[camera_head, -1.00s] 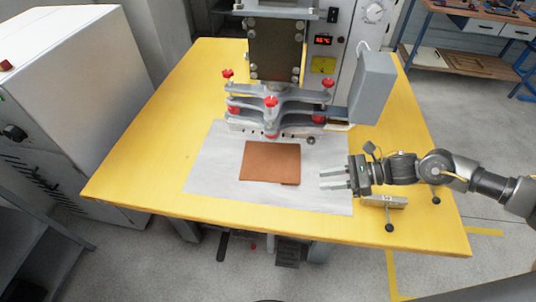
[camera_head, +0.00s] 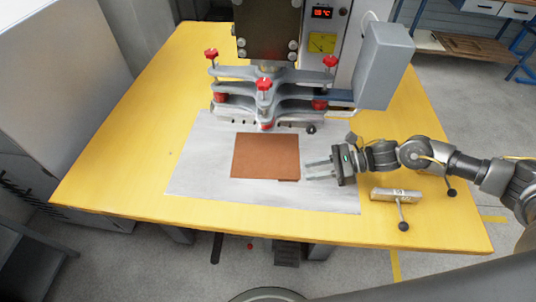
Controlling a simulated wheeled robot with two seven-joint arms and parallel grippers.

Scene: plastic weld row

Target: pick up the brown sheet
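The brown sheet (camera_head: 266,155) lies flat on a pale grey mat (camera_head: 200,170) on the yellow table. A small dark edge piece shows at its lower right corner. My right gripper (camera_head: 306,170) comes in from the right, with its two fingers pointing left and a gap between them. The fingertips are close to the sheet's right edge, and nothing shows between them. I cannot tell whether they touch the sheet. My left gripper is not in view.
A press with red knobs (camera_head: 263,85) stands just behind the sheet, with a grey box (camera_head: 384,65) at its right. A metal clamp with black ball handles (camera_head: 395,194) sits below my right arm. The yellow table (camera_head: 120,130) is clear at the left.

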